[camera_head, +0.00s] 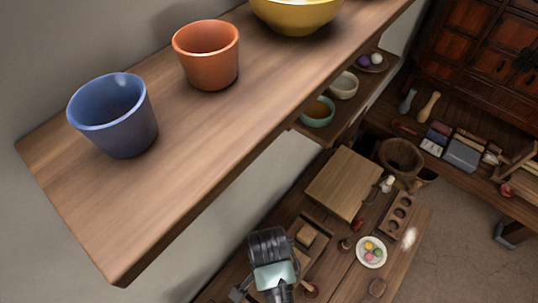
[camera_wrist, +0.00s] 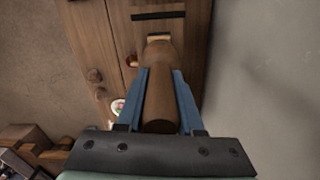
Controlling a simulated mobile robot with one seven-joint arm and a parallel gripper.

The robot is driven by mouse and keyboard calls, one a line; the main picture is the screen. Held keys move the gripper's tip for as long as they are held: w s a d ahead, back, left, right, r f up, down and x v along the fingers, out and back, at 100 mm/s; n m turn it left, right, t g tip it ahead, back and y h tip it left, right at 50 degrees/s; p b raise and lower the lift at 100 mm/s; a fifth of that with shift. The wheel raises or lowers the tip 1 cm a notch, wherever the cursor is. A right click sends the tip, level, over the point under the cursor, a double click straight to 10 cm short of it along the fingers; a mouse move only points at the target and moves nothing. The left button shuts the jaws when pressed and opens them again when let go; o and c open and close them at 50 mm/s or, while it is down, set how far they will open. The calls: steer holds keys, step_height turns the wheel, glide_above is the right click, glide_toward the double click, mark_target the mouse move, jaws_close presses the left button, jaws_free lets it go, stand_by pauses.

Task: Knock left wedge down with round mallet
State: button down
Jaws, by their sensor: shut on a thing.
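My gripper (camera_wrist: 161,74) is shut on a brown, rounded wooden piece, which looks like the round mallet (camera_wrist: 160,95). It lies between the two blue fingers and points away from the wrist over the low table. A small pale wood block (camera_wrist: 158,37) shows just past its far end; I cannot tell whether they touch. I cannot tell which piece is the left wedge.
A wall shelf (camera_head: 190,165) with a blue cup (camera_head: 115,115) and an orange cup (camera_head: 207,55) spans the upper left. The low table (camera_head: 350,285) also bears a large wood box (camera_head: 343,183), a plate of coloured balls (camera_head: 371,252) and a holed block (camera_head: 398,213). Floor is free at right.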

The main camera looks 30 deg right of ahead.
steer(key=shift+s+r, duration=0.1)
steer(key=shift+s, duration=0.05)
step_height(320, 180, down, 5)
steer(key=b, duration=0.3)
step_height(320, 180, up, 3)
steer(key=p, duration=0.3)
steer(key=shift+r, duration=0.45)
steer(key=shift+f, duration=0.1)
